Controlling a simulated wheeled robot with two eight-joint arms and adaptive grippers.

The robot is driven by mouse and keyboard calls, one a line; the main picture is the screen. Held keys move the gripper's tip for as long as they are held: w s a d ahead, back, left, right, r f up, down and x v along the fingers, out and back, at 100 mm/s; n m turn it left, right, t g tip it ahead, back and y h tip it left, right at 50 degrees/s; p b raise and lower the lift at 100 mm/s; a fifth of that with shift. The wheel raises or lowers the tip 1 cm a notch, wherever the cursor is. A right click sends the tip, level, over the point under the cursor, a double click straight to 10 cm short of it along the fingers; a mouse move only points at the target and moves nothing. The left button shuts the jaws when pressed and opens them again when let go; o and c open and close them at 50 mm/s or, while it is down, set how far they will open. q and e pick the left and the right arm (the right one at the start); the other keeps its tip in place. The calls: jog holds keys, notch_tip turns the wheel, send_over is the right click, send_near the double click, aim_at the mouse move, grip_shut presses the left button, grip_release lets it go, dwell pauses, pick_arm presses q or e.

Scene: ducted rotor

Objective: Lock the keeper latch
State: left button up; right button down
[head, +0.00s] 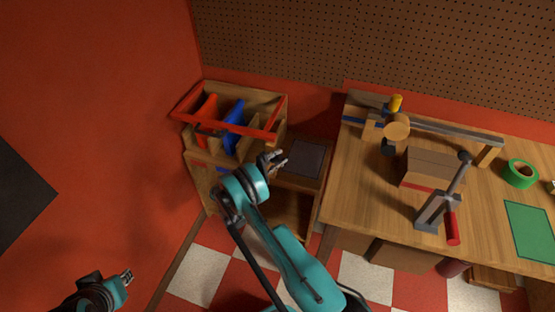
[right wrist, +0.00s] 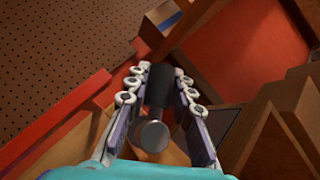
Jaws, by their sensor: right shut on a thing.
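My right gripper (head: 279,160) is at the rack's right front corner. In the right wrist view its fingers (right wrist: 159,88) are closed around a dark cylindrical handle (right wrist: 159,84) with a round grey end (right wrist: 151,135). I cannot tell from the frames how this handle joins the keeper latch. My left gripper (head: 126,276) is low at the left, away from the rack; its opening is too small to judge.
A dark pad (head: 308,158) lies right of my right gripper.

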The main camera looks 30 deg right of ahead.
jog(key=c, duration=1.3)
grip_release()
jog(key=a, duration=1.3)
jog(key=shift+w+f, duration=0.2)
jog(key=shift+w, duration=0.15)
jog(key=shift+a, duration=0.1)
